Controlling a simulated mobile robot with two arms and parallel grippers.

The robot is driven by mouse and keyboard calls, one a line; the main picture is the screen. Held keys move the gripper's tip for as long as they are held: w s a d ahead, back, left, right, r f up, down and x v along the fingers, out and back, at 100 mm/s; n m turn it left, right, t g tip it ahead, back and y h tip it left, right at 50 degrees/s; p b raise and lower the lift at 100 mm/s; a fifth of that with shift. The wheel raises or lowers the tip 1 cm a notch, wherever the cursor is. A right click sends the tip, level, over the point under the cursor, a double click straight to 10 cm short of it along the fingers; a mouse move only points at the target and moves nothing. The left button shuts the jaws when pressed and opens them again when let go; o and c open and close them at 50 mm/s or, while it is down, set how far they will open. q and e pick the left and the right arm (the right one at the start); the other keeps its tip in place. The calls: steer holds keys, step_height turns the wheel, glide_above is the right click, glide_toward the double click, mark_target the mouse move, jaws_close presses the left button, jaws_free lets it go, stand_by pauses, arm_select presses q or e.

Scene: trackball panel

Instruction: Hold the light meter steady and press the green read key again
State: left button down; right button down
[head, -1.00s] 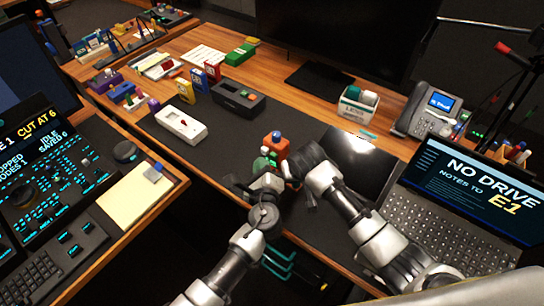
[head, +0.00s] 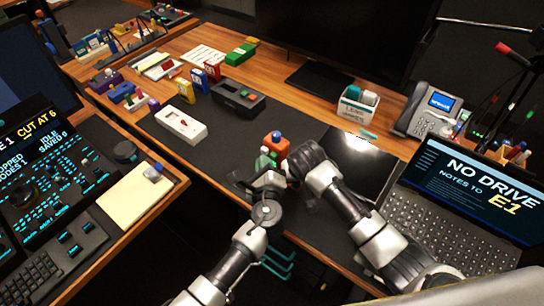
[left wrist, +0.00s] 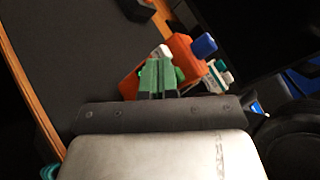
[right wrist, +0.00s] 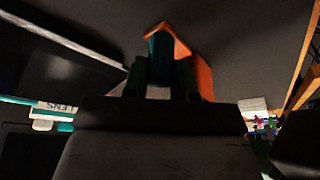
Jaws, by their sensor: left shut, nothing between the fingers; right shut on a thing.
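The light meter appears to be the small orange box with a blue knob (head: 277,143), standing on the dark desk mat. It also shows in the left wrist view (left wrist: 187,52), tilted there by the camera angle. My right gripper (right wrist: 163,72) is shut on the orange body from its right side. My left gripper (left wrist: 158,78) is shut and empty, its green fingertips together close in front of the meter; whether they touch it I cannot tell. In the head view the left gripper (head: 266,160) hides the meter's lower front.
A white device with a red part (head: 181,125) and a dark box (head: 238,98) stand on the mat at the back left. A laptop (head: 440,205) is at the right, near my right arm. A phone (head: 428,110) stands behind it.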

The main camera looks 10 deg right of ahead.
arm_select(q)
steer(key=shift+w+d+r, duration=0.15)
steer(key=shift+w+d, duration=0.35)
steer(key=shift+w, duration=0.1)
stand_by(0.9)
steer(key=shift+a, duration=0.2)
stand_by(0.4)
steer(key=shift+s+a+r, duration=0.1)
steer(key=shift+s+a, duration=0.6)
steer(key=shift+s, duration=0.1)
steer(key=s+a, duration=0.1)
steer(key=a, duration=0.1)
steer(key=s+a, duration=0.1)
steer(key=s, duration=0.1)
steer(key=shift+s+a, duration=0.15)
steer(key=shift+a, duration=0.2)
steer(key=shift+a, duration=0.1)
stand_by(0.4)
